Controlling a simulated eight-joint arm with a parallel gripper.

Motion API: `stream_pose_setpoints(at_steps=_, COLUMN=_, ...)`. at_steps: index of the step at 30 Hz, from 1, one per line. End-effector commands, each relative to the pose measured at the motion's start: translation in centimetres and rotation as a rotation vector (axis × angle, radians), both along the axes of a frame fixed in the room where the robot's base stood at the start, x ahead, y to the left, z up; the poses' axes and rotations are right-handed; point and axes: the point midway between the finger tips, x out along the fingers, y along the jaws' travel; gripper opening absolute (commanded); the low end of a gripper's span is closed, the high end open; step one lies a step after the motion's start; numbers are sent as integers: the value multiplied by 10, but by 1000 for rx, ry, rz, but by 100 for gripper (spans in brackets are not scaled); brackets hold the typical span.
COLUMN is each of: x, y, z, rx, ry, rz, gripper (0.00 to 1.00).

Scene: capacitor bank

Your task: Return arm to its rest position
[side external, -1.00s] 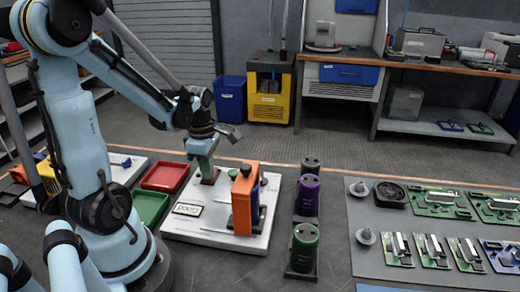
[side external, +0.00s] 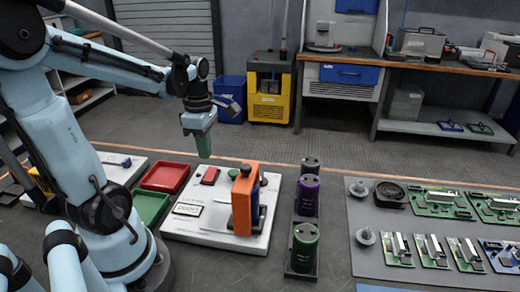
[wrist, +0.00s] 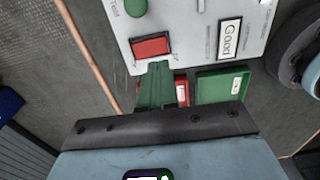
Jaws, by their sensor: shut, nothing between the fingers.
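My gripper (side external: 203,150) hangs in the air with its green fingers pointing down, above and behind the white test station (side external: 190,236). Its fingers are shut with nothing between them; they also show in the wrist view (wrist: 156,84). The red button (side external: 210,175) on the station is uncovered, and it shows in the wrist view (wrist: 151,46) just past the fingertips. An orange and blue block (side external: 245,200) stands upright on the station. The station's label reads "Good" (wrist: 229,38) in the wrist view.
A red tray (side external: 165,177) and a green tray (side external: 150,207) lie left of the station. Purple (side external: 307,196) and green (side external: 304,248) capacitors stand in a rack to its right. A grey mat (side external: 375,262) with circuit boards lies farther right. The floor behind is open.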

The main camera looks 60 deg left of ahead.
Motion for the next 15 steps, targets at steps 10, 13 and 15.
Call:
stream_pose_setpoints(at_steps=10, x=0, y=0, z=-26, rx=0, ry=0, rz=0, gripper=0)
stream_pose_setpoints(at_steps=13, x=0, y=0, z=-37, rx=0, ry=0, rz=0, gripper=0)
stream_pose_setpoints(at_steps=15, x=0, y=0, z=-44, rx=0, ry=0, rz=0, gripper=0)
